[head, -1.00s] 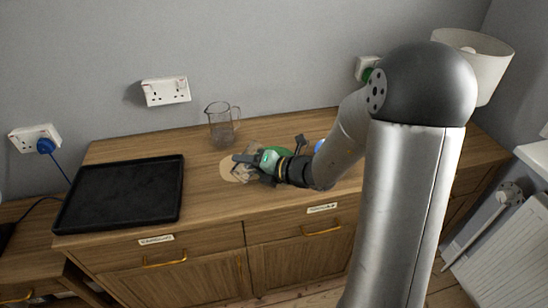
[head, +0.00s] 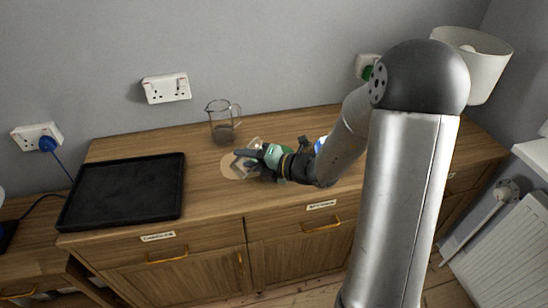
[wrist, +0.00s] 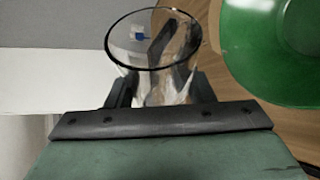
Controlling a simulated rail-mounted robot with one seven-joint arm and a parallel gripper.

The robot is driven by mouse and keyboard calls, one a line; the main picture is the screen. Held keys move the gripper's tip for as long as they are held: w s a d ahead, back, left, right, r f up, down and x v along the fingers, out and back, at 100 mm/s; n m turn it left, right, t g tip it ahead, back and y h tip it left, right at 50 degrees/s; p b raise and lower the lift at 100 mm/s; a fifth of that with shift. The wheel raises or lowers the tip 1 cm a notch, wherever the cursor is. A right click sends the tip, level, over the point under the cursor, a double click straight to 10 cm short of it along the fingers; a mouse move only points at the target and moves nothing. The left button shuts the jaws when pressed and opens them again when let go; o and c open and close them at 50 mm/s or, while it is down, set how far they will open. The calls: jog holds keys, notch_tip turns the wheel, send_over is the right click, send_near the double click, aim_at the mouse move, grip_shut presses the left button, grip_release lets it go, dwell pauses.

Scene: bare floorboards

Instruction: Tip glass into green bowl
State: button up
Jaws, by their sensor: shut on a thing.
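A clear glass (wrist: 150,82) stands between the fingers of my gripper (wrist: 163,88) in the wrist view, its round rim facing the camera. My gripper is shut on it. The green bowl (wrist: 275,50) shows at the upper right of the wrist view, apart from the glass. In the head view the bowl is mostly hidden behind my gripper and arm.
A clear jug (head: 222,124) stands behind my gripper near the wall. A black tray (head: 122,212) lies at the left on the wooden cabinet top (head: 212,192). A white lamp (head: 487,65) stands at the far right.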

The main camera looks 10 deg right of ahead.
jog(key=shift+w+d+r+m+y+p, duration=0.3)
jog(key=shift+d+m+p, duration=0.05)
jog(key=shift+d+m, duration=0.1)
jog(key=shift+w+d+r, duration=0.1)
jog(key=shift+d+r, duration=0.05)
jog(key=shift+d, duration=0.05)
jog(key=shift+m+y+p, duration=0.3)
jog(key=shift+m+p, duration=0.05)
jog(key=shift+p, duration=0.1)
jog(key=shift+f+m+p, duration=0.2)
jog(key=shift+m+p, duration=0.3)
jog(key=shift+p, duration=0.3)
jog(key=shift+d+r+m+y+p, duration=0.15)
jog(key=shift+r+m+y+p, duration=0.2)
jog(key=shift+p, duration=0.55)
